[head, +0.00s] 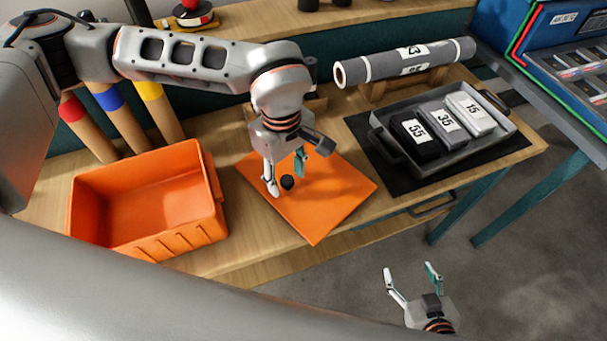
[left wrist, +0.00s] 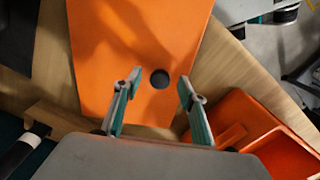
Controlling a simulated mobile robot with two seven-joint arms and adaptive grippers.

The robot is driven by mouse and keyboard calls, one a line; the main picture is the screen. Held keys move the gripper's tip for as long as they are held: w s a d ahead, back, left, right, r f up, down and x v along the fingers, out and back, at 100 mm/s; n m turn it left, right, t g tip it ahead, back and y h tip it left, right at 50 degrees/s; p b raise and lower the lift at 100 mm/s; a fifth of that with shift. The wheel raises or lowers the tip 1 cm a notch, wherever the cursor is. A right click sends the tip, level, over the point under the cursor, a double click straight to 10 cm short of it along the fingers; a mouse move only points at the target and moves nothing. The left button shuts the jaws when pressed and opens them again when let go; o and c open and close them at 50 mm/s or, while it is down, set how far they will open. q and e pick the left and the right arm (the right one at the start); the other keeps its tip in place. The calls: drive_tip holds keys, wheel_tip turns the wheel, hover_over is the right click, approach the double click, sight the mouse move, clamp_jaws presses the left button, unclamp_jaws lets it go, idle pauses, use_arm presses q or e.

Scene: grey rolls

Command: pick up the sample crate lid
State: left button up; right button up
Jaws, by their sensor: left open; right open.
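The sample crate lid (head: 328,205) is a flat orange panel lying on the wooden bench, with a round black knob (head: 287,182) on it. The lid also shows in the left wrist view (left wrist: 115,75), with the knob (left wrist: 159,78) between and just beyond the fingertips. My left gripper (head: 286,172) is open and empty, pointing down over the lid, its fingers on either side of the knob. I cannot tell its exact height above the knob. My right gripper (head: 412,275) is open and empty, away from the bench over the floor at the lower right.
An open, empty orange crate (head: 215,215) stands left of the lid. At right, a grey tray (head: 385,150) holds numbered blocks on a dark mat (head: 362,138). A grey roll (head: 405,60) lies on a wooden stand behind. Cardboard tubes (head: 125,125) with coloured ends lean behind the crate.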

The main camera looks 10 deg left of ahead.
use_arm(q)
clamp_jaws()
drive_tip(key=shift+r, duration=0.1)
